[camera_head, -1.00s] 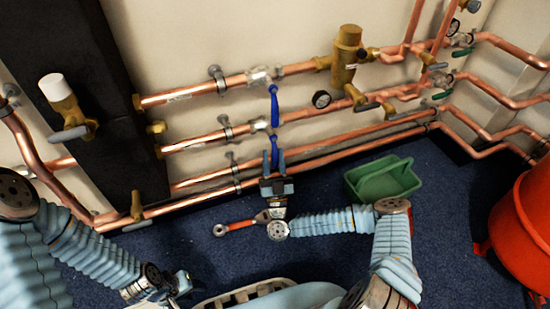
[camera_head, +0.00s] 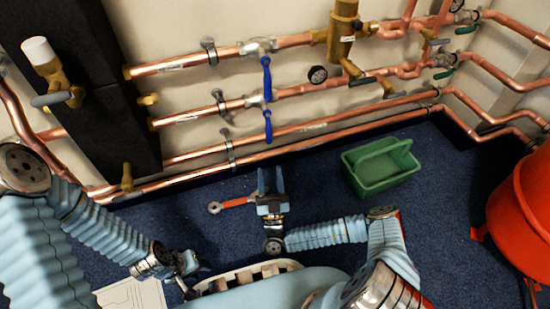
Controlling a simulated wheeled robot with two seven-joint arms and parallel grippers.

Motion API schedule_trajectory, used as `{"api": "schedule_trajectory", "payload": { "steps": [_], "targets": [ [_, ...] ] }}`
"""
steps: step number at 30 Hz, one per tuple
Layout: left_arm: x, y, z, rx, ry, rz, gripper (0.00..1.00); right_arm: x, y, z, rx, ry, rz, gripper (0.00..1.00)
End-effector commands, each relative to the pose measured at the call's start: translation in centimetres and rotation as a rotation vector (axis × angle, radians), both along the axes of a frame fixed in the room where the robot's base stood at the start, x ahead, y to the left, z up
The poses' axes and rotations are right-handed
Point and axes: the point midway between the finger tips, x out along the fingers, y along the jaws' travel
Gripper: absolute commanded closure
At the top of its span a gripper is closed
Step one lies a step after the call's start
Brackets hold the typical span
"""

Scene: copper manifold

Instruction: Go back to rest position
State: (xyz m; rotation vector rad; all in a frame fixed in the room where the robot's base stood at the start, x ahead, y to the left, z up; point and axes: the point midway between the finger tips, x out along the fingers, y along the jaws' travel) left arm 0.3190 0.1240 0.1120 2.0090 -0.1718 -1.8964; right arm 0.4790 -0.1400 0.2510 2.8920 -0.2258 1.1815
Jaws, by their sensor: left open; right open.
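My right gripper (camera_head: 270,180) is above the floor in front of the copper pipes, below the two blue valve handles. Its fingers point toward the pipes, are parted and hold nothing. It is apart from the lower blue handle (camera_head: 267,125) and the upper blue handle (camera_head: 266,78); both handles hang down. My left gripper (camera_head: 192,268) is low at the lower left, near my base, open, with its fingers small and partly hard to make out. Nothing shows in it.
A red-handled tool (camera_head: 232,203) lies on the blue floor just left of my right gripper. A green caddy (camera_head: 382,168) stands to the right. A red-orange bin (camera_head: 522,225) is at the right edge. Copper pipes (camera_head: 330,125) run along the wall, with a black panel (camera_head: 95,95) at left.

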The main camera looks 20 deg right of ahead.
Motion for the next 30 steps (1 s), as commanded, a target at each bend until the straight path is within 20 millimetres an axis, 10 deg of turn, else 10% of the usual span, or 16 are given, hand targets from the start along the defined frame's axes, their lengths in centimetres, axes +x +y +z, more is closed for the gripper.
{"api": "schedule_trajectory", "payload": {
  "steps": [23,30],
  "targets": [
    [0.0,0.0,0.1,0.000,0.000,0.000,0.56,-1.1,1.0,-0.8,-0.026,-0.010,0.015,0.55],
    [0.0,0.0,2.2,0.000,0.000,0.000,0.56,-5.6,11.1,4.7,-0.744,-0.345,0.235,0.55]
  ]
}}
